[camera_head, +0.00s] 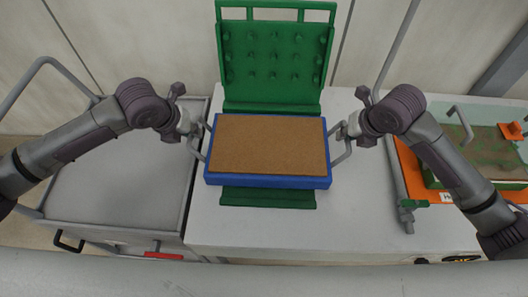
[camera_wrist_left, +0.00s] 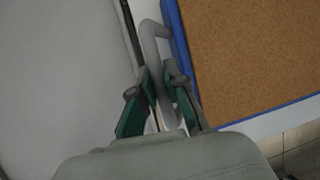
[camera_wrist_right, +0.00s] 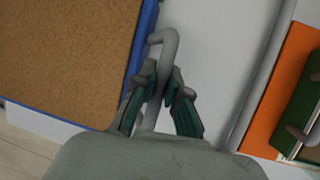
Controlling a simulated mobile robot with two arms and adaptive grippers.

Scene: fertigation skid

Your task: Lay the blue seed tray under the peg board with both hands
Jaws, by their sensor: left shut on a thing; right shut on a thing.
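The blue seed tray (camera_head: 265,182), filled with brown soil, is held roughly level in front of the green peg board (camera_head: 275,60) and over a green base plate (camera_head: 267,198). The peg board stands upright at the back with several pegs. My left gripper (camera_head: 190,130) is shut on the tray's left grey handle, also seen in the left wrist view (camera_wrist_left: 156,50). My right gripper (camera_head: 353,130) is shut on the tray's right grey handle, which shows in the right wrist view (camera_wrist_right: 163,50). The tray hides the middle of the base plate; whether it touches the plate is unclear.
The white table (camera_head: 225,230) has free room in front of the tray. A grey cart (camera_head: 110,195) stands at the left.

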